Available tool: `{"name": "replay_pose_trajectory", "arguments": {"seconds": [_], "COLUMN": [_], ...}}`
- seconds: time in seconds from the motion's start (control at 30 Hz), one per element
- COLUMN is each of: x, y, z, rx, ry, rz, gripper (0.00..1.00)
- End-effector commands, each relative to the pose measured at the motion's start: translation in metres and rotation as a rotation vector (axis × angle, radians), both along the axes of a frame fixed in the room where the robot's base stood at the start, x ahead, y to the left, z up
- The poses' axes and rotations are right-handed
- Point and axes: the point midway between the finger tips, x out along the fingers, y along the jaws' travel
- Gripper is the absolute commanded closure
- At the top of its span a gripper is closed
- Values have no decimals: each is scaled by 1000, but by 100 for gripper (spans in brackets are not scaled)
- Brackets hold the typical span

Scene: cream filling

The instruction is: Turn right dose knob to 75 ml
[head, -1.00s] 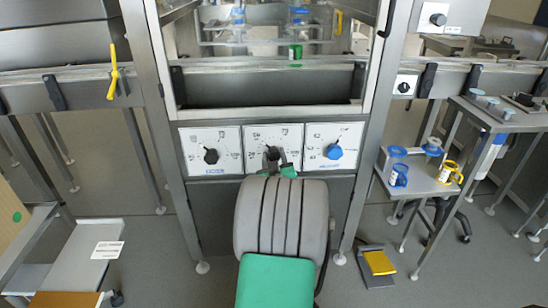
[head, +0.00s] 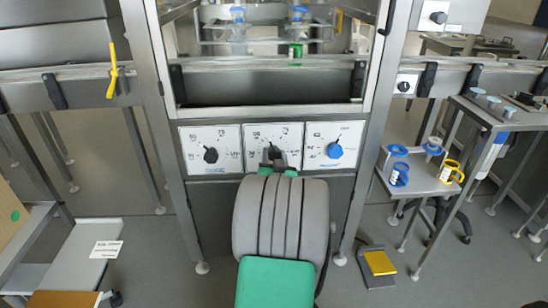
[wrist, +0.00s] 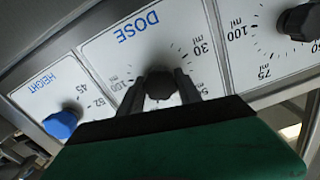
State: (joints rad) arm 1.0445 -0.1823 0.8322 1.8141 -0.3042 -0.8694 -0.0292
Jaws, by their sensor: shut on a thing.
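The right dose knob (wrist: 160,84) is dark and sits on the middle white panel (head: 254,137) of the machine front. In the wrist view its dial shows upside down with the word DOSE and numbers such as 30, 50 and 100. My gripper (wrist: 159,92) is shut on this knob, one dark finger on each side. In the head view my gripper (head: 273,158) covers the lower part of the panel. The knob's pointer is not clear, so I cannot tell its reading.
The left dose knob (head: 211,155) is on the left panel and also shows in the wrist view (wrist: 298,22). The blue height knob (head: 335,151) is on the right panel. A side table (head: 424,180) with blue and yellow items stands at right.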

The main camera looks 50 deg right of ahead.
Motion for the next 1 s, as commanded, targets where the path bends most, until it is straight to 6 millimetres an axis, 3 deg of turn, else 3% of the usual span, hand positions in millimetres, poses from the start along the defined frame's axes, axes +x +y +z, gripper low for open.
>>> {"name": "replay_pose_trajectory", "arguments": {"seconds": [0.6, 1.0], "x": [0, 0], "y": [-1, -1], "z": [2, 2], "rx": [373, 523], "ry": [-430, -599], "rz": [0, 0], "gripper": [100, 100]}}
